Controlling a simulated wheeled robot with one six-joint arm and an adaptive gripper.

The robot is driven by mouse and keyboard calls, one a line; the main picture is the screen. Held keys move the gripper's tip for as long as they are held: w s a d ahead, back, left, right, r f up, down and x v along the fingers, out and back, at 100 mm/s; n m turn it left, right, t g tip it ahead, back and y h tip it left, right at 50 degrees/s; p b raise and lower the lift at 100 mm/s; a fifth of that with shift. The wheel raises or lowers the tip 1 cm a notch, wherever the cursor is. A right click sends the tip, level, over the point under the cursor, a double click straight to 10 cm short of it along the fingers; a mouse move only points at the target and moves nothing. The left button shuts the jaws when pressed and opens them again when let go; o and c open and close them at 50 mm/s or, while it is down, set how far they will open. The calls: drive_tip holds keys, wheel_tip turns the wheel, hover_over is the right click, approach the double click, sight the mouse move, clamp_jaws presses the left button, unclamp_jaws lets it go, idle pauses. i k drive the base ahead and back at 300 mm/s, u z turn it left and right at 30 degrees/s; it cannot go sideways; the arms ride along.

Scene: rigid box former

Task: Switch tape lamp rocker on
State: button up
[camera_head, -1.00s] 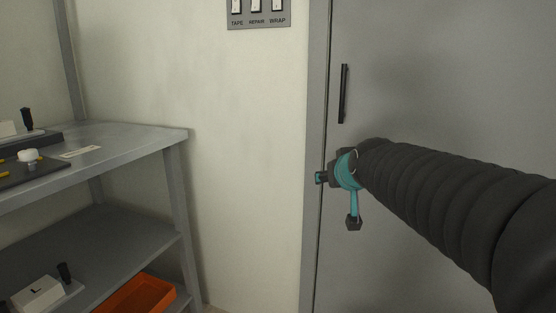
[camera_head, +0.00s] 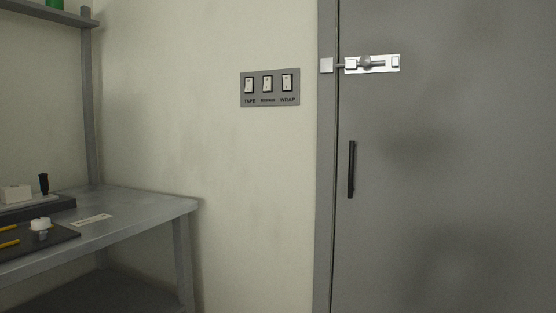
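A grey switch panel (camera_head: 270,104) is mounted on the pale wall, left of the door frame. It carries three white rockers in a row. The left one, the tape rocker (camera_head: 249,85), sits above the label TAPE. The middle rocker (camera_head: 267,83) has a label too small to read surely now, and the right rocker (camera_head: 287,82) is above WRAP. I cannot tell which way the rockers are tipped. No lamp is seen. My gripper is not in view now.
A grey door (camera_head: 440,200) with a black handle (camera_head: 351,169) and a silver slide bolt (camera_head: 371,64) is to the right. A metal workbench (camera_head: 130,207) with a dark tray, a white knob (camera_head: 41,224) and yellow bars stands left. The wall below the panel is clear.

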sight(249, 81)
drive_tip(key=u, duration=0.05)
drive_tip(key=k, duration=0.65)
drive_tip(key=u, duration=0.65)
drive_tip(key=i, duration=1.25)
drive_tip(key=z, duration=0.8)
